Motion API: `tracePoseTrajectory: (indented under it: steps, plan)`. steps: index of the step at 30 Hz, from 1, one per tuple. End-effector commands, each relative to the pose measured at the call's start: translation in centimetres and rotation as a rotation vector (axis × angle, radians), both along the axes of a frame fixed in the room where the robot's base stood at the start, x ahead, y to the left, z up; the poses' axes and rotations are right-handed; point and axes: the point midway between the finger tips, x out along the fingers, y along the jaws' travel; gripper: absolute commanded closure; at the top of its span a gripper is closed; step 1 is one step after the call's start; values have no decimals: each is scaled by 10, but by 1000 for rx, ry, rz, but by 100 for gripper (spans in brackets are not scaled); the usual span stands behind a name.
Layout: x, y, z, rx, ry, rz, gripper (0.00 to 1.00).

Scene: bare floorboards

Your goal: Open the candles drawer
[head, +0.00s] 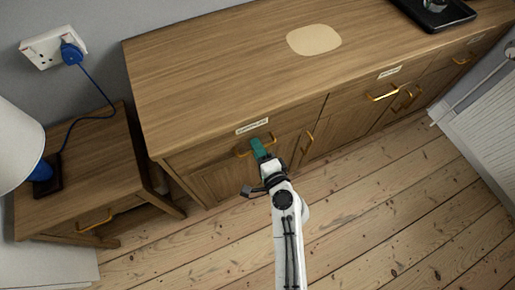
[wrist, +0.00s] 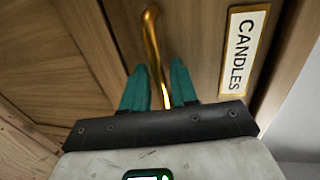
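The candles drawer (head: 215,153) is the left top drawer of the long wooden sideboard, and its front looks flush with the cabinet. Its label (wrist: 237,50) reads CANDLES in the wrist view; it also shows in the head view (head: 252,127). The drawer's brass handle (wrist: 152,35) runs down between the teal fingers of my gripper (wrist: 160,75). The fingers stand on either side of the handle, with a narrow gap visible, so my gripper looks open around it. In the head view, my gripper (head: 258,146) is at the handle and hides part of it.
More brass handles, one on a drawer to the right (head: 384,97), line the sideboard. A bedside table (head: 90,175) with a lamp stands at left. A dark tray (head: 435,14) and a beige mat (head: 314,39) lie on top. The floorboards (head: 400,225) in front are clear.

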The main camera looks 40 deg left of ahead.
Motion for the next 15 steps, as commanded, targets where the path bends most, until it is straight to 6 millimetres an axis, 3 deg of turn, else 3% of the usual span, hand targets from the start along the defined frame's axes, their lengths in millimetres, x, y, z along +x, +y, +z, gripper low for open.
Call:
tracePoseTrajectory:
  steps: [8,15]
  plan:
    - [0,1,0,0,-1,0,72]
    - [0,1,0,0,-1,0,94]
